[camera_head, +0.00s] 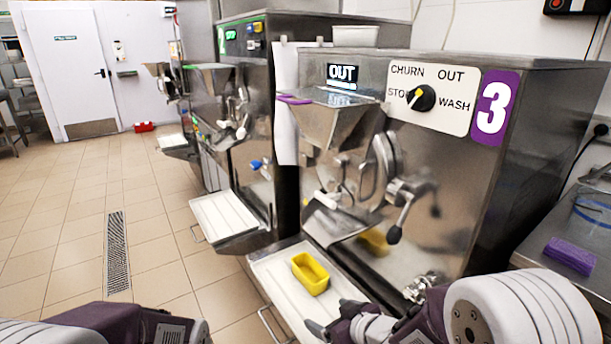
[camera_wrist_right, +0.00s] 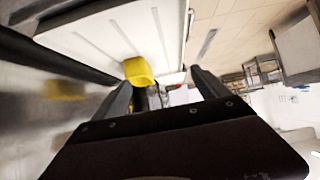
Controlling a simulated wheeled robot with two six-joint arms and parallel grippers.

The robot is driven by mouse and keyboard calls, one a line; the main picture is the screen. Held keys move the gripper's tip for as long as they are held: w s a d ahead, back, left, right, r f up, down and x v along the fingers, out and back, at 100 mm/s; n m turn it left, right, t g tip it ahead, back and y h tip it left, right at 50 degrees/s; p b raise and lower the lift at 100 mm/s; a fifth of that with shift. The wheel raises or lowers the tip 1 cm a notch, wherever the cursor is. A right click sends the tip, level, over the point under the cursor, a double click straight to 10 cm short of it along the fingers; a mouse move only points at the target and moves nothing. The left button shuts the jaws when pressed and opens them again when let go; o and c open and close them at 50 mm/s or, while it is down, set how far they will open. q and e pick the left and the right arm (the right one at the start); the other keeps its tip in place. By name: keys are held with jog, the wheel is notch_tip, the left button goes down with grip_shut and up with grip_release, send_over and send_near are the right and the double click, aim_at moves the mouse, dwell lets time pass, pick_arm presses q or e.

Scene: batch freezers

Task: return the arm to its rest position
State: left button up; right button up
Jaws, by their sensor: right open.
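My right arm reaches in from the lower right of the head view. Its gripper (camera_head: 328,317) is over the front part of the white tray of machine 3, just in front of a yellow container (camera_head: 311,274). The gripper is open and empty. In the right wrist view its two fingers (camera_wrist_right: 162,88) are spread apart, and the yellow container (camera_wrist_right: 138,71) shows beyond them, near the left finger. The container stands on the tray. My left arm (camera_head: 130,325) shows at the bottom left, but its gripper is outside the picture.
Machine 3 (camera_head: 450,150), with a crank handle and dial, stands just behind the tray (camera_head: 268,264). A second machine with its own white tray (camera_head: 222,213) is farther left. A purple sponge (camera_head: 570,256) lies on the right counter. The tiled floor (camera_head: 160,215) at left is clear.

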jog(key=s+d+m+g+h, duration=0.1)
jog(key=d+m+h, duration=0.35)
jog(key=d, duration=0.55)
jog(key=s+d+f+m+g+h+p, duration=0.1)
jog(key=s+f+g, duration=0.1)
jog(key=s+g, duration=0.35)
jog(key=s+d+f+m+g, duration=0.1)
jog(key=s+f+g, duration=0.1)
jog(key=s, duration=0.7)
pick_arm(q)
notch_tip(320, 180, up, 17)
jog(key=p, duration=1.6)
jog(key=shift+w, duration=0.4)
pick_arm(e)
notch_tip(320, 180, up, 16)
jog(key=shift+w, duration=0.2)
